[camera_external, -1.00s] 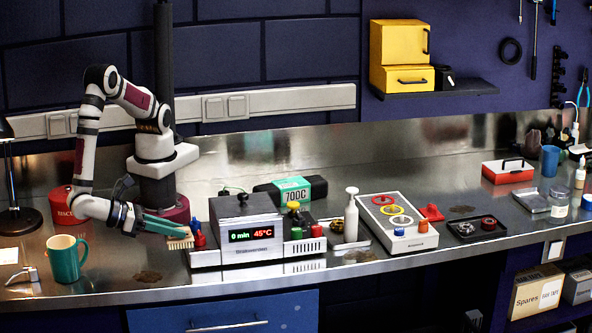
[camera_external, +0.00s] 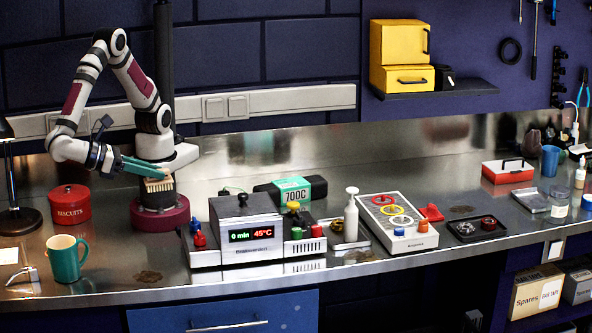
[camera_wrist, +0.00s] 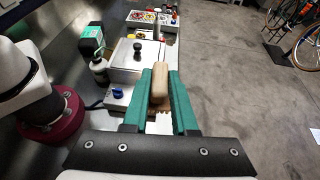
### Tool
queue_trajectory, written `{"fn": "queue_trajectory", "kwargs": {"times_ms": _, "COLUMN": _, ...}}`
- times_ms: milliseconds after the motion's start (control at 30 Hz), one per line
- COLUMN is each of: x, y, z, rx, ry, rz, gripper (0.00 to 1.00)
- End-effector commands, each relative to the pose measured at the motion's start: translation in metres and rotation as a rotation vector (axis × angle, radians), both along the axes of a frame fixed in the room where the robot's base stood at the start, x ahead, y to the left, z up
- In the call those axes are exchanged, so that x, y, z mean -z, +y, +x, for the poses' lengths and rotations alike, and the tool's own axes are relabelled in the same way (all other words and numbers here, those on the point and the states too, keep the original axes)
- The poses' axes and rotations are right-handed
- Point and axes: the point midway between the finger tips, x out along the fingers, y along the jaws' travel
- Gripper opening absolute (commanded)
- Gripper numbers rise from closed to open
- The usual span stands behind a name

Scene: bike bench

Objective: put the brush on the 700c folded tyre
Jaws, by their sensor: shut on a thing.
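My gripper (camera_external: 137,166) is raised above the bench, in front of my own base. It is shut on the brush (camera_external: 159,185), which has a pale wooden body with bristles pointing down. In the wrist view the brush (camera_wrist: 160,88) sits between the two green fingers (camera_wrist: 160,100). The 700c folded tyre (camera_external: 292,190) shows as a black bundle with a green band marked 700C, lying behind the grey machine, to the right of my gripper. It also shows in the wrist view (camera_wrist: 91,40) at upper left. Its lower front is hidden by the machine.
The grey machine with a display (camera_external: 247,235) stands between my gripper and the bench front right. A white pump bottle (camera_external: 351,217) stands right of the tyre. A red biscuit tin (camera_external: 69,205) and a teal mug (camera_external: 66,259) are at left.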

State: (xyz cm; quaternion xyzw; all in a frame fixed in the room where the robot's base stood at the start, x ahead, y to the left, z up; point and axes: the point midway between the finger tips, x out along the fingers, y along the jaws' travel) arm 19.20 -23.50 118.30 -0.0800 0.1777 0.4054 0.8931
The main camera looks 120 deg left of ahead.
Motion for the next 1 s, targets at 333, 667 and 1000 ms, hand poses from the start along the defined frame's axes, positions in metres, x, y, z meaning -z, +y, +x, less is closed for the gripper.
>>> {"fn": "queue_trajectory", "kwargs": {"times_ms": 333, "x": 0.001, "y": 0.064, "z": 0.066, "rx": -0.322, "ry": 0.000, "rz": -0.001, "gripper": 0.00}}
{"fn": "queue_trajectory", "kwargs": {"times_ms": 667, "x": 0.001, "y": 0.229, "z": 0.129, "rx": -0.924, "ry": 0.000, "rz": -0.001, "gripper": 0.00}}
{"fn": "queue_trajectory", "kwargs": {"times_ms": 1000, "x": 0.001, "y": 0.369, "z": 0.109, "rx": -1.386, "ry": 0.000, "rz": -0.003, "gripper": 0.00}}
